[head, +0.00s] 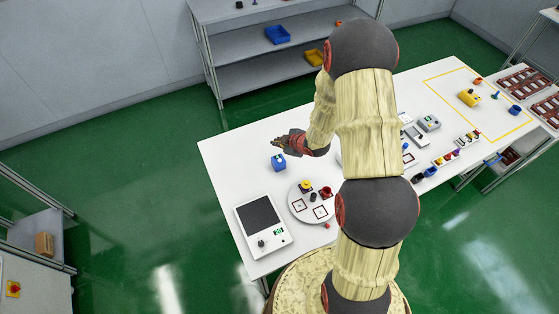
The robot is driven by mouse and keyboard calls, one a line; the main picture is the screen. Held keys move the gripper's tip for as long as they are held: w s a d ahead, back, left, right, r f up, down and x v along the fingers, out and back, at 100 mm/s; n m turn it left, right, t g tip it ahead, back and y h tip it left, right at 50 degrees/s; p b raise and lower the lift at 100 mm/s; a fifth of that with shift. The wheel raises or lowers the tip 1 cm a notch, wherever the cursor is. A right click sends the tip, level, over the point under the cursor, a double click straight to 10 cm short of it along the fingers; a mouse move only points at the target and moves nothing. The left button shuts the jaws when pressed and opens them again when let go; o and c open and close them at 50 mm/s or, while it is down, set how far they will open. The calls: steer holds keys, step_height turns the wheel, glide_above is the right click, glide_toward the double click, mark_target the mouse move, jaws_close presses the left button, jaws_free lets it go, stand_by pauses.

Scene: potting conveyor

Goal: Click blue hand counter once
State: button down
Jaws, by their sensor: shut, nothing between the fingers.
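My gripper (276,143) is shut and empty. In the head view its fingertips appear just above and behind the counter, pointing left. I cannot tell how far above the table they are or whether they touch anything. The counter's front and top mostly show.
A white device with a dark screen (260,215) stands in front of the counter. A round white plate (298,209) with small yellow, red and black parts lies beside it. My arm hides the table's middle. A yellow-outlined area (440,84) is at the right.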

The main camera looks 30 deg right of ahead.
mark_target(279, 162)
steer(key=shift+f, duration=0.15)
step_height(279, 162, down, 9)
steer(key=b, duration=0.6)
steer(key=shift+r, duration=0.2)
stand_by(1.1)
steer(key=shift+f+b, duration=0.4)
steer(key=shift+b, duration=0.2)
steer(key=shift+f+b, duration=0.4)
stand_by(0.5)
steer(key=shift+r, duration=0.15)
steer(key=shift+r+p, duration=0.5)
steer(key=shift+r, duration=0.2)
